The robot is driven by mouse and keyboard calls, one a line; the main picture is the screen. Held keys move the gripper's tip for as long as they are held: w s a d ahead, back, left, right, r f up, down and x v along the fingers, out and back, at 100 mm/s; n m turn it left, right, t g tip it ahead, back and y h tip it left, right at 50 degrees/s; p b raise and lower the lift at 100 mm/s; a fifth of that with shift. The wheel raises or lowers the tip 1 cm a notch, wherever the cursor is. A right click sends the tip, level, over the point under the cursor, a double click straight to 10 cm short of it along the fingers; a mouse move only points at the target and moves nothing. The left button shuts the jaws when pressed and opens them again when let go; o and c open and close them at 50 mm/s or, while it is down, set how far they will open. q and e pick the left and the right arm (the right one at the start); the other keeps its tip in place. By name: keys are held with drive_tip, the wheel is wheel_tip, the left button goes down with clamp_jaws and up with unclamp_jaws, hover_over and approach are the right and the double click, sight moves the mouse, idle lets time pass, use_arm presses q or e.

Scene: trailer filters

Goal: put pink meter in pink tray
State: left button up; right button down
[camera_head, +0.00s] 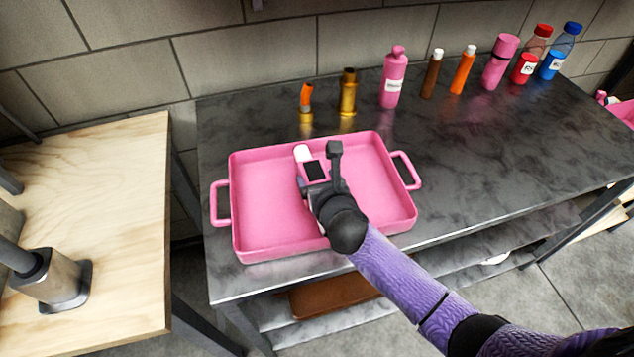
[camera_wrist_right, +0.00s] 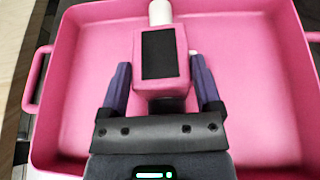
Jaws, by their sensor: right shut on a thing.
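The pink meter (camera_wrist_right: 164,88), with a black screen and a white tip, is between the fingers of my right gripper (camera_wrist_right: 163,85). The pink tray also fills most of the right wrist view (camera_wrist_right: 265,110). I cannot tell whether the meter touches the tray floor. My left gripper is not in view.
The tray lies on a dark stone-topped table (camera_head: 480,150). Several bottles stand along the back, including a pink bottle (camera_head: 393,80), an orange one (camera_head: 463,70) and a blue one (camera_head: 560,50). A wooden table (camera_head: 110,200) stands to the left, beyond a gap.

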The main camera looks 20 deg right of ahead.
unclamp_jaws()
drive_tip(key=shift+r, duration=0.2)
drive_tip(key=p+v, duration=0.4)
drive_tip(key=v, duration=0.8)
drive_tip(key=shift+f, duration=0.1)
